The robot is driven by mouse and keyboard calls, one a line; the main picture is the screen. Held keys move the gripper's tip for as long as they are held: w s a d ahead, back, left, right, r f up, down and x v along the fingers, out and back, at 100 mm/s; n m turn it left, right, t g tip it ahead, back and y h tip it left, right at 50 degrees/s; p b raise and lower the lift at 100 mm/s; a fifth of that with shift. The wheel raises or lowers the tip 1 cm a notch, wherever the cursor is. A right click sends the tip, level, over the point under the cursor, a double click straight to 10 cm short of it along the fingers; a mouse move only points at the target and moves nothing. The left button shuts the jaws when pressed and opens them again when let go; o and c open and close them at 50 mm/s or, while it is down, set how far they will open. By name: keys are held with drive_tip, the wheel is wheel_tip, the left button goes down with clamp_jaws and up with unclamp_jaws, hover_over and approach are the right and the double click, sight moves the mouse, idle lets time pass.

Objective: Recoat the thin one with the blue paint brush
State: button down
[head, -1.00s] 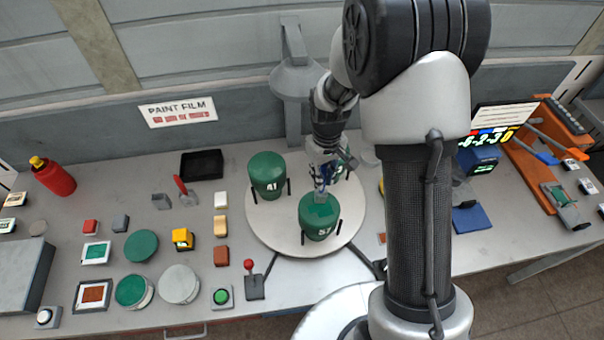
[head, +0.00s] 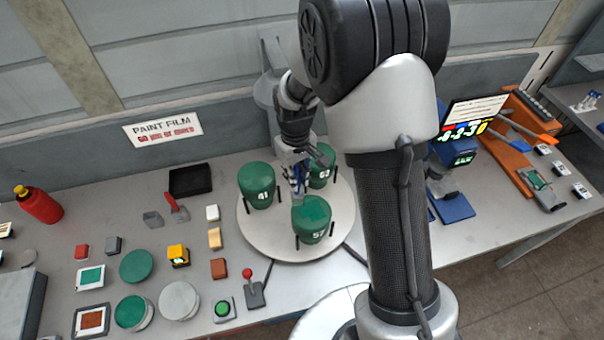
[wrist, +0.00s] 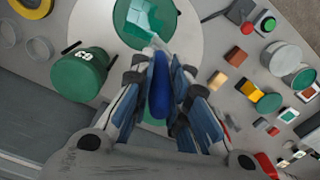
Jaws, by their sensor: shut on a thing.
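Three green cylinders stand upright on a round pale turntable (head: 262,240). Number 41 (head: 257,186) is at left, one that looks like 57 (head: 312,222) is in front, and 63 (head: 322,172) is at the back right, partly hidden by my arm. My gripper (head: 298,178) is shut on the blue paint brush (wrist: 160,88), just behind the front cylinder. In the wrist view the brush's pale tip (wrist: 156,42) overlaps the near edge of the front cylinder's green top (wrist: 145,15); I cannot tell whether it touches. That top has a patch of differing green.
A black tray (head: 190,180), a red-handled tool (head: 172,202), several small blocks and round discs cover the bench's left. A red-knobbed lever (head: 250,285) and a green button (head: 223,308) stand before the turntable. A screen (head: 478,118) and orange rack (head: 515,150) are at right.

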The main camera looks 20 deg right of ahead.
sight(296, 167)
drive_tip(key=shift+w+a+r+p, duration=0.15)
drive_tip(key=shift+r+p, duration=0.1)
drive_tip(key=shift+r, duration=0.2)
drive_tip(key=shift+s+a+r+p, duration=0.1)
drive_tip(key=shift+r+p, duration=0.1)
drive_tip(key=shift+r, duration=0.25)
drive_tip(key=shift+d+r+p, duration=0.15)
drive_tip(key=shift+r+p, duration=0.45)
drive_tip(key=shift+r, duration=0.45)
drive_tip(key=shift+f, duration=0.1)
